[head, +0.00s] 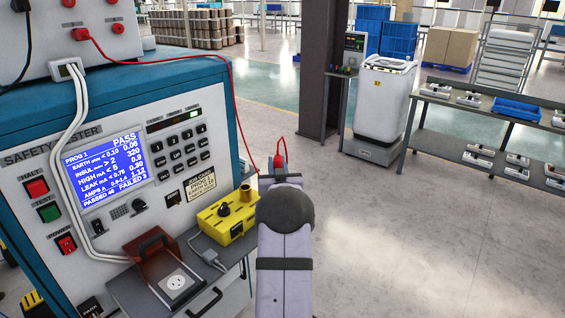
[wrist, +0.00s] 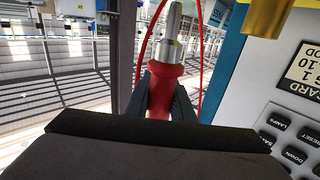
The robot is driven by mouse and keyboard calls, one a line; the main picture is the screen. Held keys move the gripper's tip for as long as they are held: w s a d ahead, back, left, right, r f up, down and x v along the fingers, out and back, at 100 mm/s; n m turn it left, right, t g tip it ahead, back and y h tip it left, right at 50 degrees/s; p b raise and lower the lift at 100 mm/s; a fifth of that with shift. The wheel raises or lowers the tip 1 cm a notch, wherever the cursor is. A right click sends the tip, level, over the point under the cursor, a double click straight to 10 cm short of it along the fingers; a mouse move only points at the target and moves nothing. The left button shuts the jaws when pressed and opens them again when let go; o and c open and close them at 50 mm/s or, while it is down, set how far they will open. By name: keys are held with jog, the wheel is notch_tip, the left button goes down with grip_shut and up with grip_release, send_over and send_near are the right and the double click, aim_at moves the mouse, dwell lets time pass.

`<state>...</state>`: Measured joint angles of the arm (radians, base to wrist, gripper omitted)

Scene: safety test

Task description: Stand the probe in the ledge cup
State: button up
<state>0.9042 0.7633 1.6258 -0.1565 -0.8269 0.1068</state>
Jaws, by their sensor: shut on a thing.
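The probe (wrist: 166,72) has a red handle and a bare metal tip. In the wrist view my gripper (wrist: 170,92) is shut on the red handle, and the metal tip points up the picture. In the head view the probe's red end (head: 279,161) shows just beyond my arm, which hides most of the gripper. The ledge cup looks like the small brass cup (head: 246,193) by the yellow box on the tester's ledge, left of the probe. A brass piece (wrist: 267,15) shows at the top right of the wrist view, apart from the probe; its opening is not visible there.
A red lead (head: 232,75) runs from a plug on the upper unit to the probe. The blue-framed safety tester (head: 115,140) stands at left. A brown-lidded socket (head: 176,284) and a grey connector (head: 208,252) are on the ledge. Open floor lies right of my arm.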

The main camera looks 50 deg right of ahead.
jog(key=shift+w+r, duration=0.1)
jog(key=shift+r, duration=0.2)
jog(key=shift+f, duration=0.25)
jog(key=shift+f+b, duration=1.2)
jog(key=shift+f, duration=0.95)
jog(key=shift+f+b, duration=0.2)
jog(key=shift+b, duration=0.4)
jog(key=shift+f, duration=0.2)
jog(key=shift+f+b, duration=0.35)
jog(key=shift+b, duration=0.2)
jog(key=shift+f+b, duration=1)
jog(key=shift+f, duration=0.15)
